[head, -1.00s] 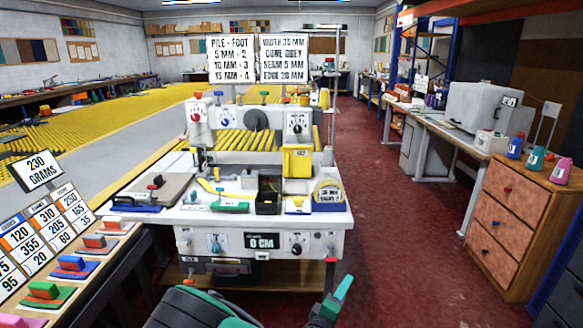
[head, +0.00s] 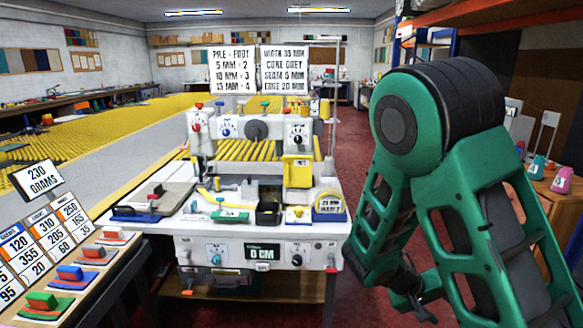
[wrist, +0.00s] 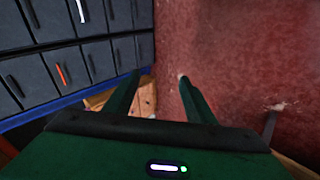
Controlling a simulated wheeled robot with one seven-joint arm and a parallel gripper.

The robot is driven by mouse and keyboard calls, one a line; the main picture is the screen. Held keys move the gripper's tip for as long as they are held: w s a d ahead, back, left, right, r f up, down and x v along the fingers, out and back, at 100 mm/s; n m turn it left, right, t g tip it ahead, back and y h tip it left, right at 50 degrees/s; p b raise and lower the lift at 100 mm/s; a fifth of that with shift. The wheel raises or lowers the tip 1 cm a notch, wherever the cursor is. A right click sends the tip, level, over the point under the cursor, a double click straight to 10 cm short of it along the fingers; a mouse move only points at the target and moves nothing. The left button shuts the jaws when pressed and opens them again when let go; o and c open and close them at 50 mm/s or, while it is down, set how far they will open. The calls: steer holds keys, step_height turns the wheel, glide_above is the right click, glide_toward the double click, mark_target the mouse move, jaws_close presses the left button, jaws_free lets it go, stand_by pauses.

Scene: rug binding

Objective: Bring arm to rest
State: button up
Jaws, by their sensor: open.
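My gripper (wrist: 160,77) shows in the wrist view with its two green fingers apart and nothing between them. It points down at the red floor (wrist: 240,60) beside a bank of dark drawers (wrist: 75,65). In the head view my green arm stands folded at the right, its black-capped joint high and its lower links hanging down. There the fingertips cannot be made out. The arm hides part of the right-hand bench.
The white binding machine (head: 262,225) stands at centre, left of my arm. A sloped board of number cards (head: 40,245) and several coloured blocks are at the left. A wooden cabinet (head: 560,215) with bottles is at the right. Red floor shows behind the machine.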

steer(key=s+d+r+m+y, duration=0.1)
steer(key=s+r+m+y, duration=0.1)
steer(key=s+r+y, duration=0.2)
steer(key=s+d+r+m+g+y, duration=0.1)
steer(key=s+r+y, duration=0.4)
steer(key=s+r, duration=0.6)
steer(key=s+m, duration=0.1)
steer(key=s, duration=0.8)
steer(key=shift+d+r+m+y, duration=0.25)
steer(key=shift+d+m+y, duration=0.05)
